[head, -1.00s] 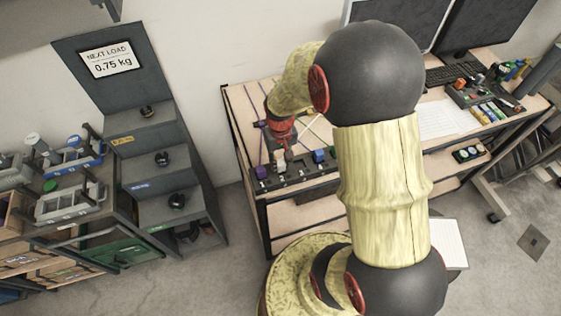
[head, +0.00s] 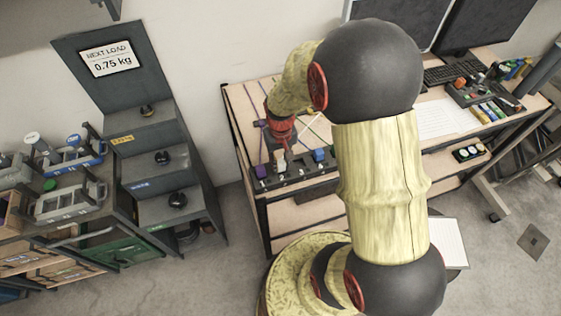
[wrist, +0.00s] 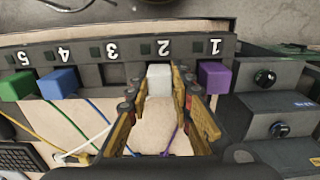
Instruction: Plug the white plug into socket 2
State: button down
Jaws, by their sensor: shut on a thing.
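The white plug (wrist: 159,77) is between the two fingers of my gripper (wrist: 160,88), which is shut on it. The plug is in front of the label 2 on the dark socket strip (wrist: 190,46) and covers that socket's opening. How deep it sits there cannot be told. In the head view the white plug (head: 281,161) shows below my red gripper (head: 281,140), at the strip's number 2 place.
A purple plug (wrist: 214,77) sits at socket 1, close beside my finger. Socket 3 (wrist: 115,74) is empty. A blue plug (wrist: 58,83) is at 4 and a green plug (wrist: 17,86) at 5. Coloured cables cross the wooden tabletop (wrist: 90,128).

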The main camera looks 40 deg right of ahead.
jog(key=c, duration=1.5)
grip_release()
jog(key=shift+o, duration=0.2)
jog(key=o, duration=0.4)
jog(key=shift+r+p, duration=2.6)
jog(key=shift+r, duration=0.95)
jog(key=shift+s, duration=0.1)
